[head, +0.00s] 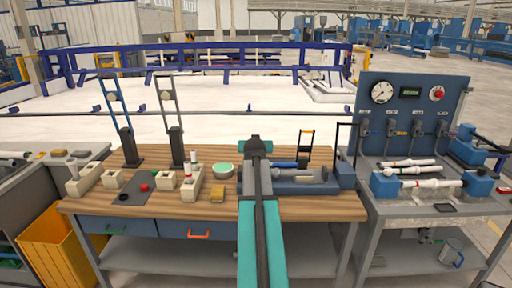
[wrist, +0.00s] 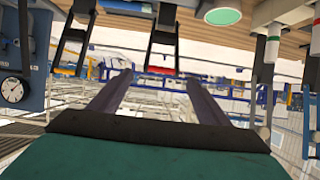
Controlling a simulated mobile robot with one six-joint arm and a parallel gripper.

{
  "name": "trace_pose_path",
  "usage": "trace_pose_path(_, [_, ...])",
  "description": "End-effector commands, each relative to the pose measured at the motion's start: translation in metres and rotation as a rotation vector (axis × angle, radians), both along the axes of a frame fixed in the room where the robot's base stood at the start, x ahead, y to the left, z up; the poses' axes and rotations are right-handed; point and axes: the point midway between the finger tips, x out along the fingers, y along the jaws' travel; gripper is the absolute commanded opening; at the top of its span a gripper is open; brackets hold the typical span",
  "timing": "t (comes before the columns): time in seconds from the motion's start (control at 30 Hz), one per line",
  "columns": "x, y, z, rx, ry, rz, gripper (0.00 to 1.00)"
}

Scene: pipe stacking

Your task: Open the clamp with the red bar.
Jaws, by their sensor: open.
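The clamp with the red bar (wrist: 161,71) is a dark upright frame in the wrist view, which is upside down. Its red crossbar lies between my two fingertips in the picture, with no visible contact; I cannot tell how far off it is. In the head view I cannot make out the red bar, and my arm covers that part of the bench. My gripper (wrist: 158,80) is open, its two fingers well apart with nothing held. In the head view my gripper (head: 257,145) is over the back middle of the workbench (head: 310,208).
A second dark frame (wrist: 75,40) stands beside the clamp in the wrist view. A green bowl (head: 223,169) and pale blocks with upright pipes (head: 189,170) lie left of my arm. Two tall clamps (head: 120,115) stand farther left. A gauge panel (head: 412,110) stands right.

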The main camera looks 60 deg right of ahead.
Motion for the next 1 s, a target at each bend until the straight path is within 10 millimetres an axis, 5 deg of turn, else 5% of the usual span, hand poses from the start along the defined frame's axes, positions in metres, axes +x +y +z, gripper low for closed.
trace_pose_path(0.3, [0.000,0.001,0.001,0.000,0.000,0.000,0.70])
trace_pose_path(0.53, [0.002,0.000,0.006,-0.028,-0.003,0.010,0.33])
trace_pose_path(0.73, [0.010,-0.003,0.035,-0.142,-0.059,0.037,0.00])
trace_pose_path(1.0, [0.013,0.007,0.078,-0.364,-0.199,0.068,0.00])
